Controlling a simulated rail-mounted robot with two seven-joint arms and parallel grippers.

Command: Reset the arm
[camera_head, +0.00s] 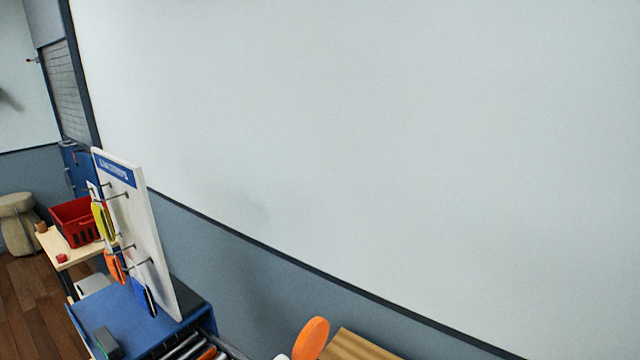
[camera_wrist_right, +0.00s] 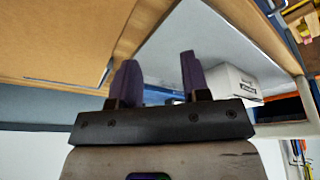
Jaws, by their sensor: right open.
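My right gripper (camera_wrist_right: 158,80) shows in the right wrist view with its two dark purple fingers apart and nothing between them. Beyond the fingers are a grey-white panel (camera_wrist_right: 200,38) and a brown board (camera_wrist_right: 60,40). Neither gripper shows in the head view. My left gripper is not in view.
In the head view, a white pegboard (camera_head: 150,240) with hooks holds yellow, orange and blue items. It stands on a blue bench (camera_head: 140,318). A red basket (camera_head: 75,222) sits on a shelf to the left. An orange disc (camera_head: 311,338) is at the bottom edge. A white box (camera_wrist_right: 236,82) shows in the wrist view.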

